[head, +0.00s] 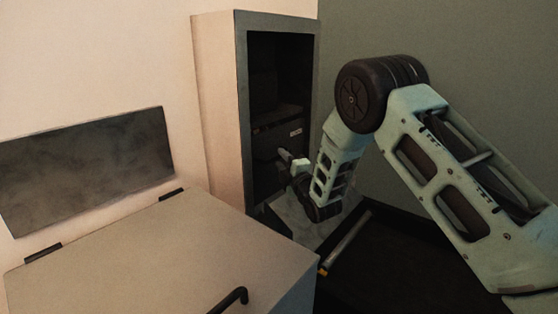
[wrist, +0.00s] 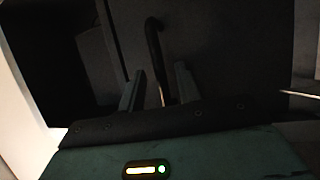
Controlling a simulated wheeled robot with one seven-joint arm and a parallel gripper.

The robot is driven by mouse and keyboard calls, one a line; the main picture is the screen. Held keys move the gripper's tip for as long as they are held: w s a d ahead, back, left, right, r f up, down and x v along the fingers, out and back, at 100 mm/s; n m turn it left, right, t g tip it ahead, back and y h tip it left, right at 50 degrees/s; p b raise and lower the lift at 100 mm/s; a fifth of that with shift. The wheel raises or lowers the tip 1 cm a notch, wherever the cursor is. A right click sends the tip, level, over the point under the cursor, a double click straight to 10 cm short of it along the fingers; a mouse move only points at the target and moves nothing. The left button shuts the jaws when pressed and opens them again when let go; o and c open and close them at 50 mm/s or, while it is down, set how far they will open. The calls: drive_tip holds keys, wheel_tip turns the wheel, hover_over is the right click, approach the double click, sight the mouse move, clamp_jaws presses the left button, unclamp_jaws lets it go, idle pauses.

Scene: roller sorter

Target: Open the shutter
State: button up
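The shutter (head: 278,134) is a dark panel across the lower part of a tall cabinet's front, with a small pale label. Above it the cabinet front shows a dark recess. In the wrist view a dark panel (wrist: 220,50), which looks like the shutter, carries a curved black handle (wrist: 153,45). My gripper (head: 289,157) is at the shutter's front. In the wrist view my gripper (wrist: 158,78) has its two fingers apart, with the handle between them and gaps on both sides. Contact is too dark to tell. My arm hides the shutter's lower right part.
The cabinet's grey frame (head: 281,20) surrounds the recess. A large box (head: 150,250) with a black handle (head: 232,299) stands at the front left, close to the cabinet. A grey panel (head: 90,165) is on the wall behind it. A metal bar (head: 345,243) lies low below my gripper.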

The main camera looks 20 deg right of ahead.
drive_tip(key=shift+x, duration=1.35)
clamp_jaws()
wheel_tip(320, 180, up, 21)
drive_tip(key=p, duration=0.7)
drive_tip(key=shift+f, duration=0.15)
drive_tip(key=shift+c, duration=0.8)
unclamp_jaws()
drive_tip(key=shift+o, duration=0.8)
drive_tip(key=shift+f, duration=0.1)
drive_tip(key=v, duration=1.7)
drive_tip(key=shift+s, duration=0.15)
